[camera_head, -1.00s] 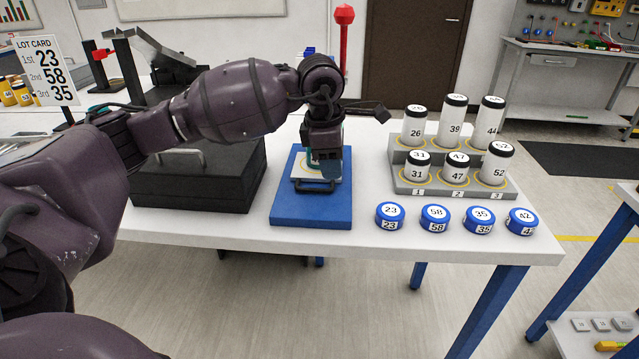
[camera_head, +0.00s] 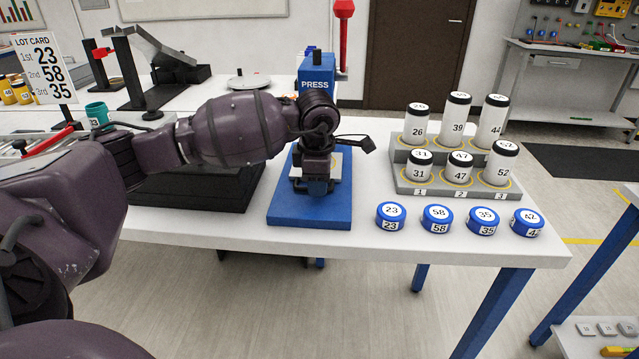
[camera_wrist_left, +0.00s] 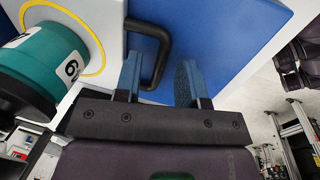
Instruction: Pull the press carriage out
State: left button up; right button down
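The press (camera_head: 317,75) is blue, with a red lever (camera_head: 343,40) and a blue base (camera_head: 310,212). The press carriage is a light plate (camera_head: 338,166) on that base, mostly hidden by my left gripper (camera_head: 317,188). In the left wrist view the carriage (camera_wrist_left: 112,12) has a yellow ring, with a teal can (camera_wrist_left: 45,62) standing in it. Its black loop handle (camera_wrist_left: 165,45) reaches between the two separated fingers of my left gripper (camera_wrist_left: 158,65). The fingers are open, with gaps beside the handle bar. My right gripper is not in view.
A grey stepped rack (camera_head: 450,188) with several white cylinders stands right of the press. Several blue numbered discs (camera_head: 437,217) lie in front of it. A black block (camera_head: 190,190) stands left of the base. The table front edge is close to the base.

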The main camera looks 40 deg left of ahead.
pick_arm(q)
jog(key=shift+f, duration=0.35)
